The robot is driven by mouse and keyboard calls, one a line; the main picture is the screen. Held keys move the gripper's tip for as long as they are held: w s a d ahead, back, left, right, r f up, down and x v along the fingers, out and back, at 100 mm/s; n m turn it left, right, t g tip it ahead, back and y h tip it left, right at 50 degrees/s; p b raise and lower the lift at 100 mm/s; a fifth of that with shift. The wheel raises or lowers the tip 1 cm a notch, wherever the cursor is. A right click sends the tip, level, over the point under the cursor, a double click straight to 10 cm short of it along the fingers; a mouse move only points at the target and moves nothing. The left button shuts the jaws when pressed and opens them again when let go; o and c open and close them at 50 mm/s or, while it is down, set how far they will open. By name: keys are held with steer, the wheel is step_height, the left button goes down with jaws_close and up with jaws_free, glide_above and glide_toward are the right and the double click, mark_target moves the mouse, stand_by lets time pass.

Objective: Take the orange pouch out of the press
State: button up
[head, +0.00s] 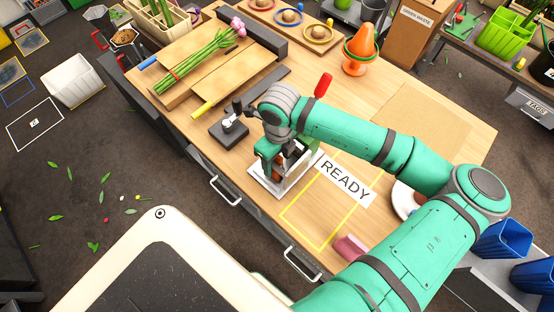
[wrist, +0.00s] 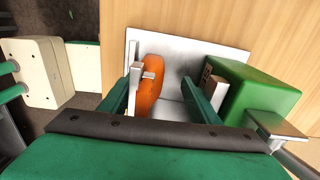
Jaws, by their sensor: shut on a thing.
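The orange pouch (wrist: 152,92) stands on the pale metal plate of the press (wrist: 205,52) in the wrist view. A small metal bracket covers part of its face. My gripper (wrist: 165,88) has one green finger on each side of the pouch and is shut on it; the right finger's contact is hard to see. A green block (wrist: 262,82) with a brown piece beside it is right of the fingers. In the head view, my gripper (head: 270,152) is down inside the press (head: 268,196), and my wrist hides most of the pouch.
A yellow-outlined area (head: 312,215) with a READY sign (head: 345,180) is right of the press. A black clamp-like device (head: 230,130) stands close to its left. Cutting boards with a tulip bunch (head: 200,60) lie behind.

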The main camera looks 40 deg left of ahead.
steer(key=w, duration=0.2)
steer(key=shift+w+d+r+t, duration=0.25)
steer(key=shift+w+t, duration=0.05)
steer(key=shift+w, duration=0.1)
steer(key=o, duration=1.1)
steer(key=shift+r, duration=0.1)
steer(key=shift+o, duration=0.4)
step_height(320, 180, up, 8)
steer(key=s, duration=0.1)
steer(key=shift+s+a+f, duration=0.25)
steer(key=shift+s, duration=0.1)
steer(key=shift+d, duration=0.15)
